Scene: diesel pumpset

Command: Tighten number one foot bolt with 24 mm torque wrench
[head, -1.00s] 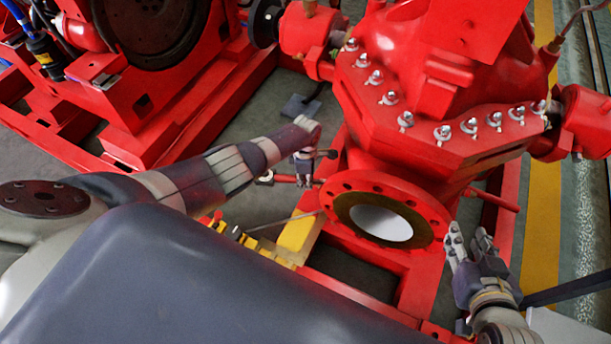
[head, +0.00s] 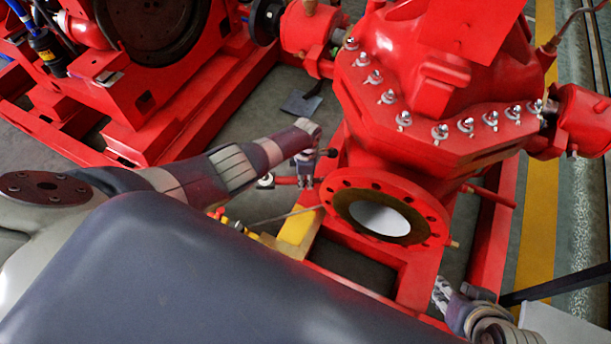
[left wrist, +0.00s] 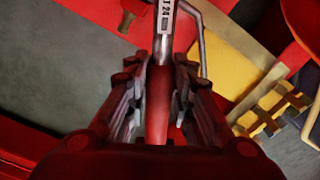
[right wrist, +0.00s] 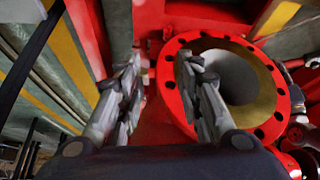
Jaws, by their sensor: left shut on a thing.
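My left gripper (head: 303,170) is beside the left of the red pump's round flange (head: 384,212). In the left wrist view its fingers (left wrist: 158,85) are closed around the red handle (left wrist: 158,110) of the torque wrench. The silver shaft (left wrist: 165,22) bears a label ending in 24 and runs out of the top of that view. The wrench's working end is hidden. My right gripper (head: 442,292) is low, to the right below the flange. Its fingers (right wrist: 155,80) are apart and empty in the right wrist view. I cannot make out the number one foot bolt.
The red pump casing (head: 440,90) with several nuts fills the upper right. A yellow block (head: 298,230) and a thin grey rod (head: 285,217) are left of the flange. A red engine frame (head: 160,120) stands at the left. Grey floor (head: 265,115) shows between.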

